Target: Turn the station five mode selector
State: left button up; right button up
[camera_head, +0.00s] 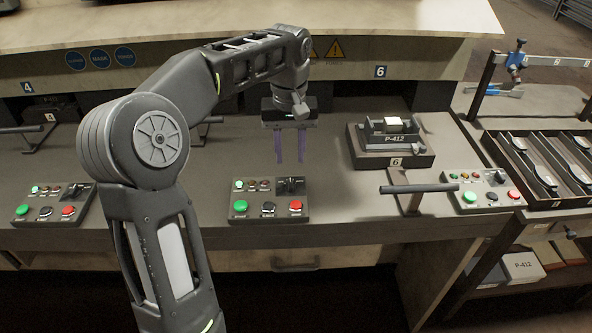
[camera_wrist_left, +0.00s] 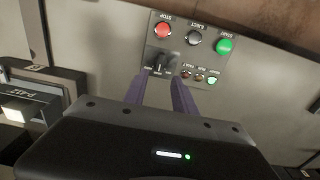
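The station control panel (camera_head: 246,219) in front of my left arm sits between the places marked 4 and 6; no number 5 shows. Its black mode selector (camera_head: 290,186) is at the panel's upper right. The selector knob also shows in the left wrist view (camera_wrist_left: 160,61), just beyond the fingertips. My left gripper (camera_head: 289,161) points down above and behind the panel, its two purple fingers apart and empty. In the left wrist view the fingers (camera_wrist_left: 161,82) lie on either side of the line to the knob; contact does not show. My right gripper is out of view.
The panel also carries a green button (camera_head: 241,205), a black button and a red button (camera_head: 295,205). To the right stand a P-412 fixture (camera_head: 392,160) and a horizontal bar (camera_head: 420,188). Other panels (camera_head: 484,193) are at both sides. The bench around the middle panel is clear.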

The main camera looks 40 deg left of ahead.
aim_at(290, 181)
pick_arm(q)
jog(key=shift+s, duration=0.1)
jog(key=shift+f, duration=0.25)
notch_tip(290, 181, down, 7)
jog(key=shift+f, duration=0.2)
jog(key=shift+c, duration=0.2)
grip_shut()
dwell(0.5)
